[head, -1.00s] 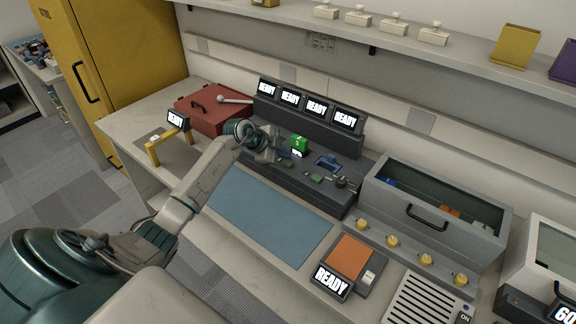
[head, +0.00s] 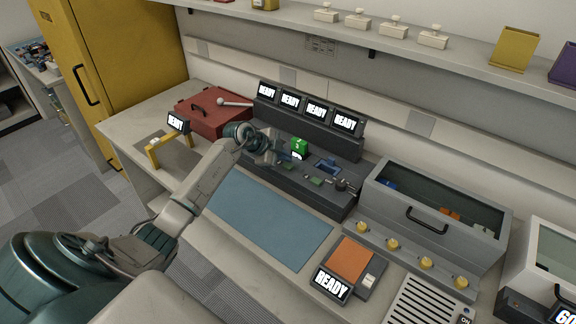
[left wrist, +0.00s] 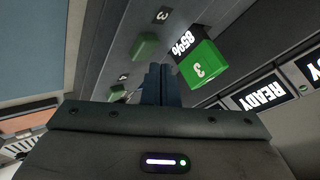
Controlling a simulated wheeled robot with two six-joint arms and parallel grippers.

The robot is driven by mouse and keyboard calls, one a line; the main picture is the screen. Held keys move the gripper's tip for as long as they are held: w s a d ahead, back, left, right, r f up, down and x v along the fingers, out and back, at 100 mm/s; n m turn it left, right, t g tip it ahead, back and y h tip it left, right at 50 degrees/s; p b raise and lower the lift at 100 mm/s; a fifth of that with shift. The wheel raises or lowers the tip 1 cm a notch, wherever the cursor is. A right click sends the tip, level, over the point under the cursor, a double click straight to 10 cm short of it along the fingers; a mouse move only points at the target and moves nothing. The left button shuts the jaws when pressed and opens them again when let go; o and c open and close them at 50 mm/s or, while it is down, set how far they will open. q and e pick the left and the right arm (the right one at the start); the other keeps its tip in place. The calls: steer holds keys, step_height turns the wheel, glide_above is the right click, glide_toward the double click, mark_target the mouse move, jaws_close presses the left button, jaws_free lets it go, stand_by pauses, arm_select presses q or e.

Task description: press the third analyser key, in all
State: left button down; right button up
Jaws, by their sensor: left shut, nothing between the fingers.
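The analyser is a dark console (head: 262,174) against the wall with a row of READY screens. A green block marked 3 (head: 299,146) stands in one bay; in the left wrist view it (left wrist: 203,64) has a small 85% display beside it. A green key (left wrist: 146,46) by the label 3 and another green key (left wrist: 117,92) by the label 4 show in the left wrist view. My left gripper (left wrist: 160,70) is shut and empty, close to the block and the key marked 3. I cannot tell whether it touches either. My right gripper is not in view.
A red case (head: 214,112) and a yellow stand (head: 167,150) are at the left. A blue mat (head: 268,220) lies clear in front. A grey bin (head: 430,215) and an orange-topped unit (head: 350,260) are at the right. A shelf (head: 400,35) runs above.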

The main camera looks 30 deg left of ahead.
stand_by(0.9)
arm_select(q)
steer(key=shift+f, duration=0.15)
steer(key=shift+f, duration=0.25)
steer(key=shift+f, duration=0.5)
stand_by(0.8)
steer(key=shift+r+p, duration=0.9)
steer(key=shift+p, duration=0.2)
